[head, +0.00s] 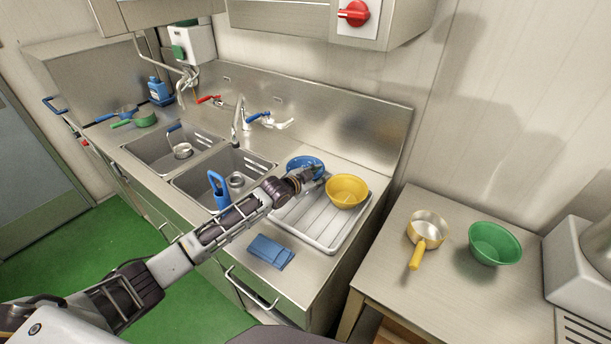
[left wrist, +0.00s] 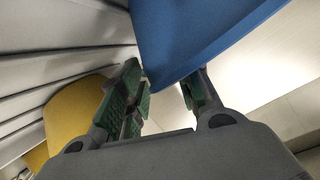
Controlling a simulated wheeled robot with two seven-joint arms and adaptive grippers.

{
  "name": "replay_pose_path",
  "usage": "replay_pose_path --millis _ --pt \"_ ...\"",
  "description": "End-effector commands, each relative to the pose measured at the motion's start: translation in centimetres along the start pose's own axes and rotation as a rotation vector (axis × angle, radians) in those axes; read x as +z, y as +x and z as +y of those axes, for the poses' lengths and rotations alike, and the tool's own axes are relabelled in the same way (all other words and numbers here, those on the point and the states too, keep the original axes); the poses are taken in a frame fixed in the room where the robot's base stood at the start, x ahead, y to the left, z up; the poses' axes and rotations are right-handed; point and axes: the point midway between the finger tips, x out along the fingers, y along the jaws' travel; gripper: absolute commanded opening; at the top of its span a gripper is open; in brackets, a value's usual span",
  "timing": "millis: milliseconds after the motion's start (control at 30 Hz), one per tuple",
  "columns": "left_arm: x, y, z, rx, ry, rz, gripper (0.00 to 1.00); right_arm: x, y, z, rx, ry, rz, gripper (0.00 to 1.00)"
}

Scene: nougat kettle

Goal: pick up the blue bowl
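The blue bowl (head: 305,165) sits at the back left of the draining area, beside the yellow bowl. It fills the top of the left wrist view (left wrist: 190,35), with a corner of it between my fingers. My left gripper (head: 312,181) reaches the bowl's near right side and partly covers it. In the left wrist view its green-padded fingers (left wrist: 165,98) stand apart with a gap between them. Whether a finger touches the bowl cannot be told. My right gripper is not in view.
The yellow bowl (head: 347,191) stands close to the gripper on the ribbed draining tray (head: 318,232). Two sink basins (head: 195,185) lie to the left. A folded blue cloth (head: 270,251) lies in front. A yellow-handled pan (head: 427,229) and a green bowl (head: 495,243) stand on the side table.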

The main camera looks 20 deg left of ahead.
Motion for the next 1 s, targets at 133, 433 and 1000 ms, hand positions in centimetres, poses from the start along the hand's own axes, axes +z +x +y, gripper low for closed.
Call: replay_pose_path --millis 133,433,1000 --pt "0.0 0.0 0.0 0.000 0.000 0.000 0.25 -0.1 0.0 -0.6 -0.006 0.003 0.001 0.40" --pt "0.0 0.0 0.0 0.000 0.000 0.000 0.00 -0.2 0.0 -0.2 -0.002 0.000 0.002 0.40" --pt "-1.5 -0.6 -0.8 -0.001 0.002 0.004 0.00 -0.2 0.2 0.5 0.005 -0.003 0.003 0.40"
